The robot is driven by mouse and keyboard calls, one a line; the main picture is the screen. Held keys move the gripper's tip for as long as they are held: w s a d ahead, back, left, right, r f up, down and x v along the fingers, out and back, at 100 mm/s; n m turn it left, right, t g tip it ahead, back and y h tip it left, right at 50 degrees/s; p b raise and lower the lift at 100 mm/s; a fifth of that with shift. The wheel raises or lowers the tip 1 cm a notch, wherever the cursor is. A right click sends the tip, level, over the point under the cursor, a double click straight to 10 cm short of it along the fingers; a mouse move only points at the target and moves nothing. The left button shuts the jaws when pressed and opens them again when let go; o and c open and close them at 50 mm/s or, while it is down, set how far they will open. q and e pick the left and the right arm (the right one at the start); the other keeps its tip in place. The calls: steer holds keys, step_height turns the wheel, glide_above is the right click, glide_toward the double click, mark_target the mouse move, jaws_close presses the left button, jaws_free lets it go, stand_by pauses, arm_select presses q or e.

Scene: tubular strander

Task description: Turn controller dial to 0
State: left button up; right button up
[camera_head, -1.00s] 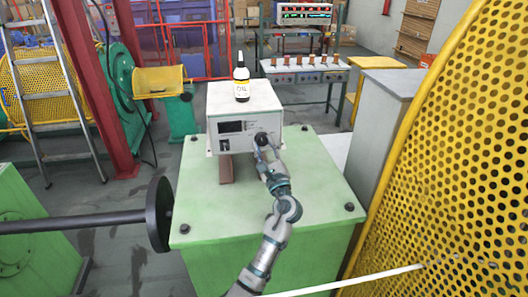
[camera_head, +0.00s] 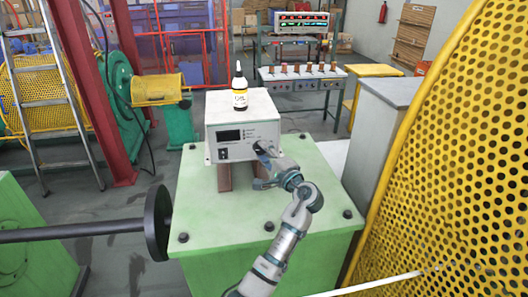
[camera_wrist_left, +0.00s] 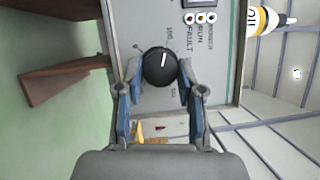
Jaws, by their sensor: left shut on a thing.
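The controller (camera_head: 236,133) is a light grey box with a dark display, raised on reddish-brown supports (camera_head: 224,178) above a green machine top (camera_head: 205,215). Its round black dial (camera_wrist_left: 160,67) has a white pointer line, which runs nearly up and down in the left wrist view. Printed numbers sit around the dial; "100" is above it, and the others are too small to read surely. My left gripper (camera_wrist_left: 157,78) has its two fingers on opposite sides of the dial, shut on it. In the head view, the left gripper (camera_head: 263,152) covers most of the dial. My right gripper is not in view.
An oil bottle (camera_head: 240,88) stands on top of the controller. A black disc on a shaft (camera_head: 158,222) is at the left. A yellow perforated guard (camera_head: 470,150) and a grey cabinet (camera_head: 385,130) close off the right side.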

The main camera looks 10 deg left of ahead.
arm_select(q)
steer(key=n+g+p, duration=0.1)
steer(key=n, duration=0.1)
steer(key=n+h+p, duration=0.1)
steer(key=n+p, duration=0.1)
steer(key=n, duration=0.1)
steer(key=shift+r+g, duration=0.15)
steer(key=shift+g, duration=0.25)
steer(key=n+h+p, duration=0.2)
steer(key=n+p, duration=0.1)
steer(key=n, duration=0.1)
steer(key=shift+g+h, duration=0.3)
steer(key=shift+g, duration=0.1)
steer(key=shift+a+n+h+p, duration=0.1)
steer(key=shift+n+h+p, duration=0.2)
steer(key=shift+n+p, duration=0.4)
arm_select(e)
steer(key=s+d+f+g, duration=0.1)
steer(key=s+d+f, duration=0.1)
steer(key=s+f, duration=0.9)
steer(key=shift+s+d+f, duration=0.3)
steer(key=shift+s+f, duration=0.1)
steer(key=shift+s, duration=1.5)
arm_select(q)
steer(key=o, duration=1.1)
steer(key=shift+o, duration=0.2)
steer(key=shift+w, duration=0.15)
steer(key=shift+r, duration=0.1)
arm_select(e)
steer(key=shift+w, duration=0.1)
